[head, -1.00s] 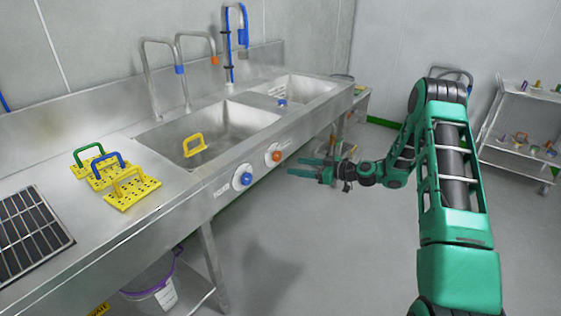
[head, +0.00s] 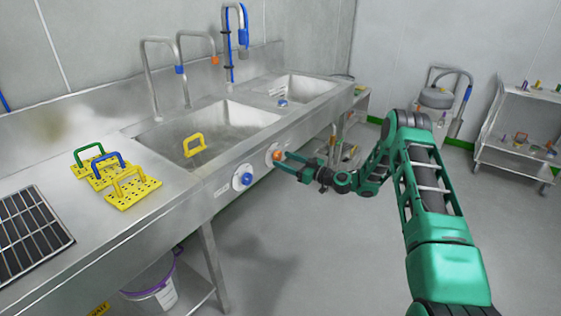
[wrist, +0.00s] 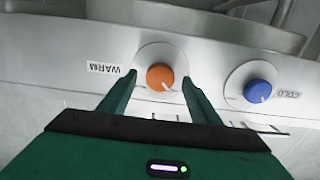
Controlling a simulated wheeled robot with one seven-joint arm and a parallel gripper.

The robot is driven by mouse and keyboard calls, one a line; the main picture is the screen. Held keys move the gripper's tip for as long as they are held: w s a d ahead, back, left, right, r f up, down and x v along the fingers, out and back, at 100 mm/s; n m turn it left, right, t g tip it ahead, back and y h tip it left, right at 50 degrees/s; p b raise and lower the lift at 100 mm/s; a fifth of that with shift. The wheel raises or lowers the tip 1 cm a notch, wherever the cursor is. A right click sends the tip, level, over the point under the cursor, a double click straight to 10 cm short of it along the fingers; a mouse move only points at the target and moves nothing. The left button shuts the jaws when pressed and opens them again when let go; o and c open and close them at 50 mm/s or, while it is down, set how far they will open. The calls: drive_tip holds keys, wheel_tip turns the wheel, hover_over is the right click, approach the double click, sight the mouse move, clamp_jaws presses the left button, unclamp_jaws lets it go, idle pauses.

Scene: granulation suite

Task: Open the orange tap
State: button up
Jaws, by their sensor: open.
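The orange tap (wrist: 160,77) is a round knob on a pale disc on the sink's front panel, beside a label reading WARM. In the head view the orange tap (head: 277,155) is partly covered by my fingers. My gripper (wrist: 160,80) is open, with one green finger on each side of the orange knob. I cannot tell whether the fingers touch it. In the head view my gripper (head: 282,162) reaches the panel from the right. The blue knob (wrist: 257,91), beside a label reading COLD, sits apart to the right in the wrist view.
The steel sink (head: 135,235) has two basins and several spouts. A yellow handled piece (head: 194,145) lies in the larger basin; more yellow perforated pieces (head: 132,190) lie on the counter. A bucket (head: 152,290) stands below. A shelf cart (head: 515,150) stands right, with open floor between.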

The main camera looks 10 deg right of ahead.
drive_tip(key=shift+x, duration=1.3)
drive_tip(key=shift+c, duration=0.5)
drive_tip(key=c, duration=1)
drive_tip(key=shift+o, duration=0.2)
drive_tip(key=shift+d, duration=0.1)
